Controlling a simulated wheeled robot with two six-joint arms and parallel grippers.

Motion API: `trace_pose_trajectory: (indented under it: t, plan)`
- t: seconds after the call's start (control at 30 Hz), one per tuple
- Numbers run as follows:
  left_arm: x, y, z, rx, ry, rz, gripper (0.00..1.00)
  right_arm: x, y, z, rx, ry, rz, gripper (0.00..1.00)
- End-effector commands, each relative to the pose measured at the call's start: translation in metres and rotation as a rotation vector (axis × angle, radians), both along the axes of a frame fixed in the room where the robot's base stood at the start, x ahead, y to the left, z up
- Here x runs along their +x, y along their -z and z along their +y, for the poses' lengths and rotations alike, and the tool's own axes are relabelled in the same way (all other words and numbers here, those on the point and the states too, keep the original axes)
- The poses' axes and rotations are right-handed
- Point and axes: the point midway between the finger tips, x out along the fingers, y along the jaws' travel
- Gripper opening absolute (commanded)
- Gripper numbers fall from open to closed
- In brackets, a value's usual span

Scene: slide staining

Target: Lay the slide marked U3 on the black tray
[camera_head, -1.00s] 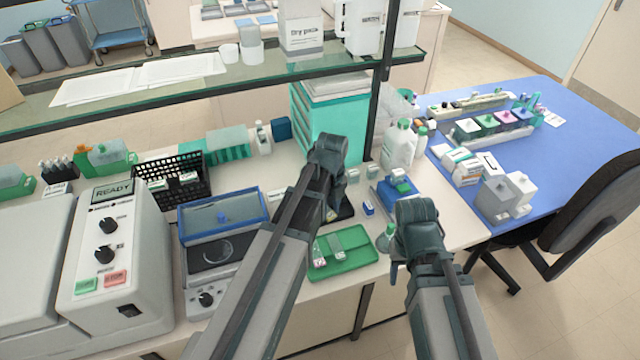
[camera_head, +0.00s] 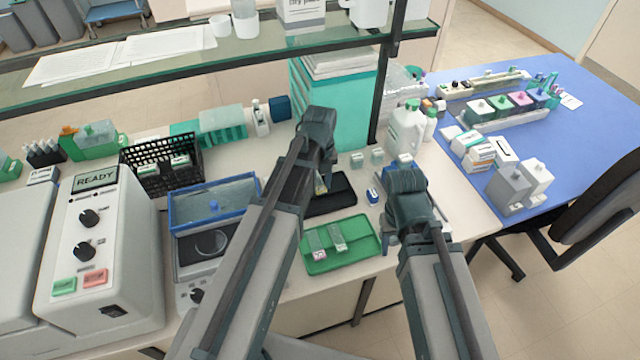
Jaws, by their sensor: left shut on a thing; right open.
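The black tray (camera_head: 343,189) lies on the bench behind the green tray. My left arm hides its left part. My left gripper (camera_head: 320,186) is over the tray's left side, shut on a small pale slide (camera_head: 320,189), mostly hidden by the gripper. I cannot read its mark or tell whether it touches the tray. The green tray (camera_head: 365,245) in front holds two slides, one left (camera_head: 315,243) and one right (camera_head: 338,236); their marks are too small to read. My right gripper (camera_head: 391,238) is open, right of the green tray, its fingers mostly hidden by its own wrist.
A small blue item (camera_head: 373,196) lies right of the black tray. White bottles (camera_head: 406,130) and small pale blocks (camera_head: 357,159) stand behind. A blue-rimmed device (camera_head: 180,207) and a black rack (camera_head: 197,168) are at left. The glass shelf (camera_head: 200,70) overhangs the bench.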

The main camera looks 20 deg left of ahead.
Motion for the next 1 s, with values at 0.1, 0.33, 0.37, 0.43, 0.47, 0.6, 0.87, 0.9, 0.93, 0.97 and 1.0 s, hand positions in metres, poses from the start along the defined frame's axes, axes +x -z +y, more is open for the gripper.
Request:
trace_pose_trajectory:
  t: [0.1,0.33,0.37,0.43,0.47,0.6,0.87,0.9,0.93,0.97,1.0]
  plan:
    - [0.0,0.002,0.0,0.0,-0.002,0.0,0.0,0.0,0.002,0.0,0.0,0.0,0.0,0.5]
    - [0.0,0.012,0.0,0.0,-0.003,0.0,0.0,0.0,0.012,0.0,0.0,0.0,0.0,0.5]
    - [0.0,0.014,0.0,0.0,-0.003,0.0,0.0,0.0,0.014,0.0,0.0,0.0,0.0,0.5]
    - [0.0,0.019,0.0,0.0,-0.003,0.0,0.0,0.0,0.019,0.0,0.0,0.0,0.0,0.5]
    - [0.0,0.021,0.0,0.0,-0.003,0.0,0.0,0.0,0.021,0.0,0.0,0.0,0.0,0.5]
    - [0.0,0.031,0.0,0.0,-0.003,0.0,0.0,0.0,0.031,0.0,0.0,0.0,0.0,0.5]
    - [0.0,0.04,0.0,0.0,-0.004,0.0,0.0,0.0,0.04,0.0,0.0,0.0,0.0,0.5]
    - [0.0,0.04,0.0,0.0,-0.004,0.0,0.0,0.0,0.04,0.0,0.0,0.0,0.0,0.5]
    - [0.0,0.04,0.0,0.0,-0.004,0.0,0.0,0.0,0.04,0.0,0.0,0.0,0.0,0.5]
    - [0.0,0.04,0.0,0.0,-0.004,0.0,0.0,0.0,0.04,0.0,0.0,0.0,0.0,0.5]
    - [0.0,0.039,0.0,0.0,-0.004,0.0,0.0,0.0,0.039,0.0,0.0,0.0,0.0,0.5]
